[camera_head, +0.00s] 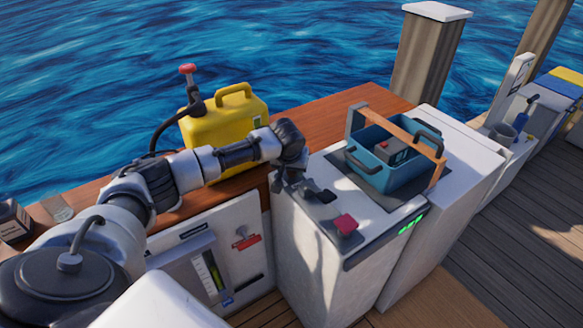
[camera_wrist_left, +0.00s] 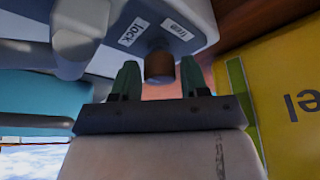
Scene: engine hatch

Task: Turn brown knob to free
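The brown knob (camera_wrist_left: 160,67) is a short dark brown cylinder on the grey housing in the left wrist view. Two white labels sit beside it: one reads lock (camera_wrist_left: 132,32), the other (camera_wrist_left: 175,28) seems to read free. My left gripper (camera_wrist_left: 159,78) is open, with one dark green finger on each side of the knob. A gap shows beside each finger, and I cannot tell how deep the knob sits between them. In the head view my left gripper (camera_head: 284,181) is at the left edge of the white cabinet, and the knob is hidden there. My right gripper is out of view.
A yellow fuel can (camera_head: 222,125) stands behind my left arm. A blue tool tray (camera_head: 386,160) with a wooden handle sits on the white cabinet (camera_head: 300,235). A red switch (camera_head: 345,225) is near the cabinet's front. A panel with a gauge (camera_head: 210,275) is below my arm.

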